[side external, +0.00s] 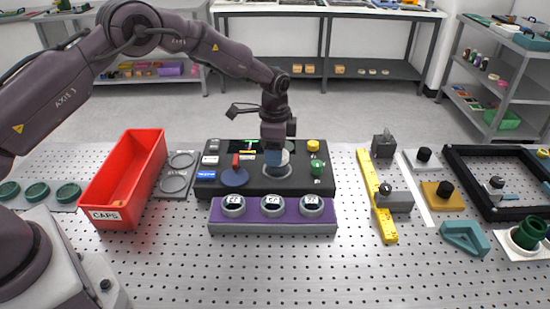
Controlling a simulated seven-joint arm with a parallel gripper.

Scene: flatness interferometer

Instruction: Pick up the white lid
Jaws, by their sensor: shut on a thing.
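The white lid (285,157) is a small pale round piece over a silver ring (277,171) on the black instrument box (325,190). My gripper (276,158) points straight down over the ring and is shut on the lid. The fingers hide the lid's left part. I cannot tell whether the lid still touches the ring or is just above it.
The box also carries a red-handled blue disc (235,176), a yellow knob (313,145) and a green knob (317,168). A purple block (272,222) with three round gauges stands in front. A red caps bin (126,180) is left, a yellow bar (377,195) right. The front of the perforated table is clear.

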